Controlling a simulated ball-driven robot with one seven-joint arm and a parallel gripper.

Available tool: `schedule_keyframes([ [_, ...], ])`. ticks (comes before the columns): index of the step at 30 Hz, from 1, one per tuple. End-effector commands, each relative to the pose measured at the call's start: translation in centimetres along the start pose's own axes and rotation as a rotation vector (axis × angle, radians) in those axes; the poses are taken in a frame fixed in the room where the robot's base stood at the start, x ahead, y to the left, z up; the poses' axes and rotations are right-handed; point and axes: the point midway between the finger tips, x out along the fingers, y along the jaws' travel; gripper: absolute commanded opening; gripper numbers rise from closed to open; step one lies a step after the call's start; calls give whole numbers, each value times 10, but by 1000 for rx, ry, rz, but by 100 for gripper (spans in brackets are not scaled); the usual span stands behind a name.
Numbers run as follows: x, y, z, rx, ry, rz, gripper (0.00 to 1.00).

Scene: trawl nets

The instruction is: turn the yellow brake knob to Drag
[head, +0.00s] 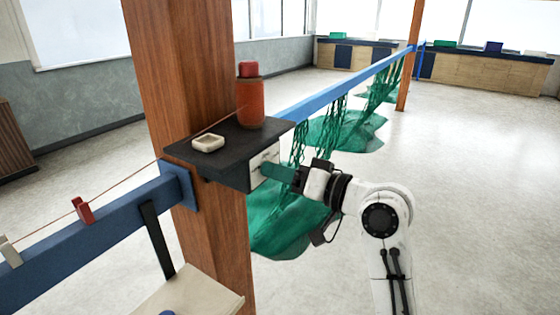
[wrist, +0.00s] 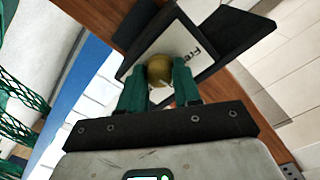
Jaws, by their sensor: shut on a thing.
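The yellow brake knob (wrist: 159,70) is round and sits on a white label plate (wrist: 190,48) in the wrist view. Part of a word, "Fre", shows on the plate to the right of the knob; other marks are hidden or too small to read. My gripper (wrist: 160,76) is shut on the knob, with one green finger on each side. In the head view my gripper (head: 266,168) reaches from the right to the white plate (head: 264,156) on the end of the dark shelf box. The knob is hidden there, and I cannot tell where it points.
Green nets (head: 285,225) hang from the blue rail (head: 340,87) behind my gripper. Open floor lies to the right.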

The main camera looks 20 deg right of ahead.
Motion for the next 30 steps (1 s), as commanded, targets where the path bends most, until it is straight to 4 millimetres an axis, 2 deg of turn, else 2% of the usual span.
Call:
schedule_keyframes([
  [10,0,0,-2,134,-2,1,2],
  [26,0,1,-1,153,-1,1,2],
  [27,0,1,-1,153,-1,1,35],
  [30,0,1,-1,153,-1,1,45],
])
